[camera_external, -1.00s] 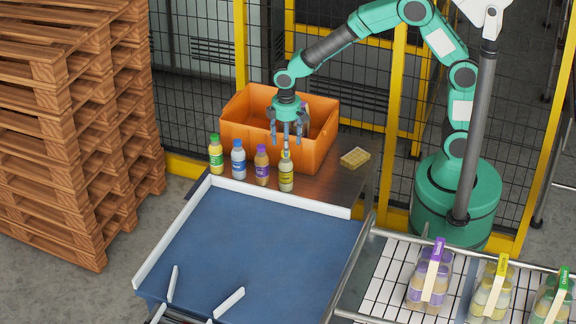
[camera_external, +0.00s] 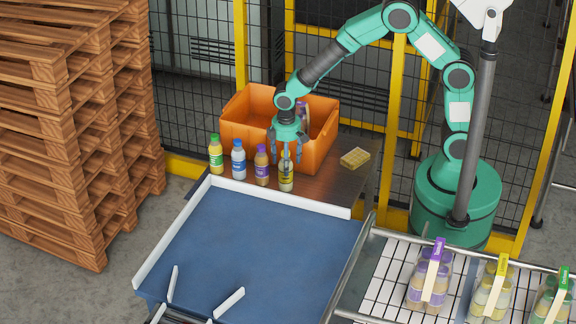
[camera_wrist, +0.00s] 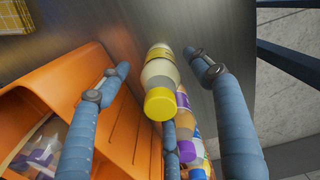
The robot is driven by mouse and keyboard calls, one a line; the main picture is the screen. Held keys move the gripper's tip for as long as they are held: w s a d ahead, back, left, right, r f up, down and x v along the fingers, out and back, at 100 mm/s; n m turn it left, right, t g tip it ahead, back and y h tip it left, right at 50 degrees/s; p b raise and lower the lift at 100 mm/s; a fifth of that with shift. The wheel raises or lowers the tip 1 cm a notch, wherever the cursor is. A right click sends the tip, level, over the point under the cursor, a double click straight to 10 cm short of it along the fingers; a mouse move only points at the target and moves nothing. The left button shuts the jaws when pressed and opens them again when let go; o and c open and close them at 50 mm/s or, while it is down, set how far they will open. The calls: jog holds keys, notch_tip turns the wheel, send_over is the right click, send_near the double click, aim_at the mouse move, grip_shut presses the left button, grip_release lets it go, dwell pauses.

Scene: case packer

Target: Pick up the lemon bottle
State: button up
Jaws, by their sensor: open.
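The gripper partly covers the bottle's cap in the external view.
A purple-capped bottle (camera_external: 262,166), a blue-capped bottle (camera_external: 238,160) and a green-capped bottle (camera_external: 216,155) stand to the left. A yellow item (camera_external: 355,158) lies right. A blue surface (camera_external: 260,245) in front is clear.

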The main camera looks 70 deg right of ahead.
jog(key=shift+f, duration=0.15)
jog(key=shift+w+f, duration=0.15)
jog(key=shift+f, duration=2.35)
jog(key=c, duration=1.5)
jog(key=shift+r, duration=0.15)
jog(key=shift+r, duration=0.5)
jog(key=s+d+r, duration=0.1)
jog(key=s, duration=0.4)
jog(key=s+d+r, duration=0.1)
jog(key=s, duration=0.4)
jog(key=s+d+r, duration=0.1)
jog(key=s, duration=0.4)
jog(key=shift+s+r, duration=0.35)
jog(key=shift+r, duration=0.05)
